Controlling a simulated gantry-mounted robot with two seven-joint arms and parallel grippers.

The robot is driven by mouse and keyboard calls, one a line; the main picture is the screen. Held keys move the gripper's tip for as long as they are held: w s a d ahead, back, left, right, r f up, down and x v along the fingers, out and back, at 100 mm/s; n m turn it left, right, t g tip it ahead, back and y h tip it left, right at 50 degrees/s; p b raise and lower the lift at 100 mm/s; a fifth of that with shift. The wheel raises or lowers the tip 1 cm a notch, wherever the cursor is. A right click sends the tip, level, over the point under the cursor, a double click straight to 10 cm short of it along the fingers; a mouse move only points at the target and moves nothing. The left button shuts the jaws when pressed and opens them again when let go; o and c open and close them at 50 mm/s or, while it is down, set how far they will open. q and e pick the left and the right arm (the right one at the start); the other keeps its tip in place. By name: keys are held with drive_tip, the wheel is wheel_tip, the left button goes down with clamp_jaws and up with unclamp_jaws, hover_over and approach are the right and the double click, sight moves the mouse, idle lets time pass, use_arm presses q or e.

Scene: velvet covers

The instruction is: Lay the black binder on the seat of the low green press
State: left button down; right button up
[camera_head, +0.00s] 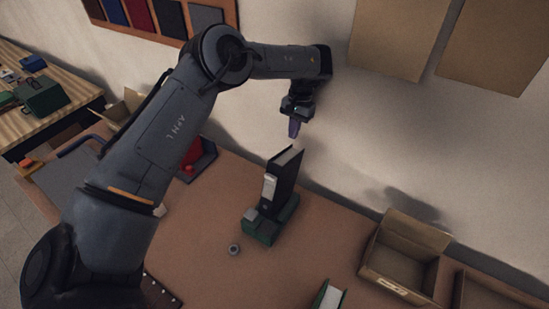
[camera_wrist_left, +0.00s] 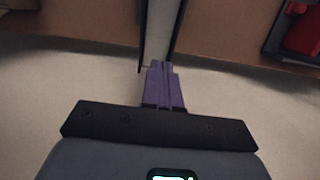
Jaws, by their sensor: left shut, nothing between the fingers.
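The black binder (camera_head: 285,182) stands upright on the low green press (camera_head: 263,231) in the head view, its pale page edges up and a light label on its spine. Where its bottom edge meets the seat is partly hidden. My left gripper (camera_head: 294,128), with purple fingers, is above the binder's top edge, apart from it and empty. In the left wrist view the fingers (camera_wrist_left: 163,86) are closed together, and the binder (camera_wrist_left: 160,30) shows just past their tips. My right gripper is in neither view.
An open cardboard box (camera_head: 405,258) stands to the right by the wall. A small grey round piece (camera_head: 233,249) lies left of the press. A green-covered item (camera_head: 328,295) is at the front edge of the picture. A red object (camera_head: 190,158) sits behind my left arm.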

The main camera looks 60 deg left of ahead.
use_arm(q)
drive_tip(key=p, duration=0.3)
approach(273, 162)
drive_tip(key=f, duration=0.1)
drive_tip(key=s+f, duration=0.1)
drive_tip(key=f, duration=0.1)
drive_tip(key=d+f, duration=0.1)
drive_tip(key=f, duration=0.1)
drive_tip(key=shift+s+f, duration=0.15)
drive_tip(key=shift+s, duration=0.1)
drive_tip(key=shift+f, duration=0.65)
drive_tip(key=shift+w+f+b, duration=0.15)
drive_tip(key=shift+f+b, duration=0.1)
drive_tip(key=shift+b, duration=0.15)
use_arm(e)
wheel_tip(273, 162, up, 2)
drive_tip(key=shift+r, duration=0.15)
use_arm(q)
drive_tip(key=shift+a, duration=0.15)
drive_tip(key=shift+f, duration=0.15)
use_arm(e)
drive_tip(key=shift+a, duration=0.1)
